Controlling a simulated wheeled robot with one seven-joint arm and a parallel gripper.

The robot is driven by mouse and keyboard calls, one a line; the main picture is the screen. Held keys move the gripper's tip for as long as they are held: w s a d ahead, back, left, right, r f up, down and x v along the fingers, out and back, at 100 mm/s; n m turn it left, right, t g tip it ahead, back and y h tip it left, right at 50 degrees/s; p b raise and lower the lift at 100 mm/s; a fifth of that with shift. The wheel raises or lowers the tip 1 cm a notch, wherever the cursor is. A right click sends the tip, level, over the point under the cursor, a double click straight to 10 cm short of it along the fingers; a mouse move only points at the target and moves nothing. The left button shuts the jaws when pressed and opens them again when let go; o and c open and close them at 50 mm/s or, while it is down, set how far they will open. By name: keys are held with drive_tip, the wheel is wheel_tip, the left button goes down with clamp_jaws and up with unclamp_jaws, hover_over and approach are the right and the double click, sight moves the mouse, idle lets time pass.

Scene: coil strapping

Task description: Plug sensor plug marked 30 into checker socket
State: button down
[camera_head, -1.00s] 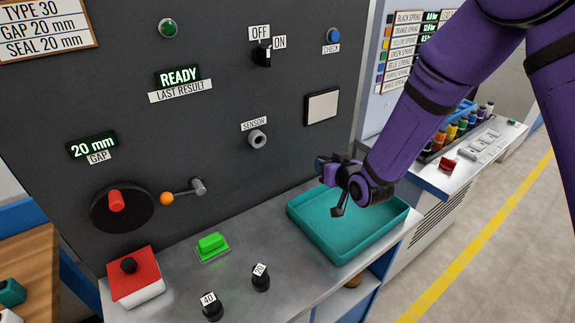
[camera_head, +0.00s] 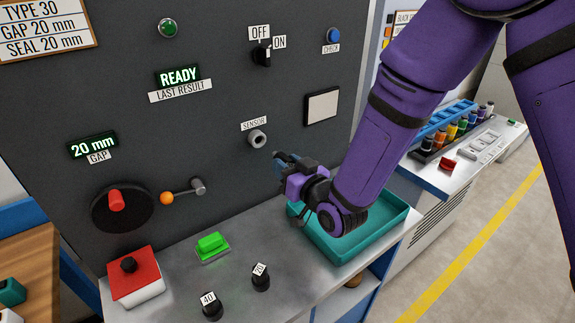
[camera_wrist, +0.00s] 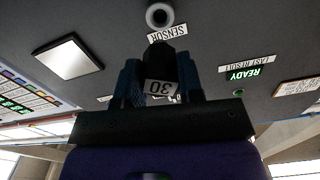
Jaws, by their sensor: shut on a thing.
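My gripper (camera_head: 281,160) is shut on a black plug. In the head view the socket (camera_head: 257,139) is on the dark panel under the SENSOR label, a little up and left of my gripper. The plug is mostly hidden there by my gripper.
Plugs marked 40 (camera_head: 212,306) and 20 (camera_head: 261,277) stand on the metal bench. A teal tray (camera_head: 390,232) lies below my gripper. A green button (camera_head: 211,245), a red-topped box (camera_head: 135,273) and a crank (camera_head: 116,202) are to the left. A switch (camera_head: 261,55) is above.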

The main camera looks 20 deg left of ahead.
sight(274, 154)
drive_tip(key=shift+x, duration=2.85)
drive_tip(key=shift+x, duration=1.6)
drive_tip(key=c, duration=0.7)
unclamp_jaws()
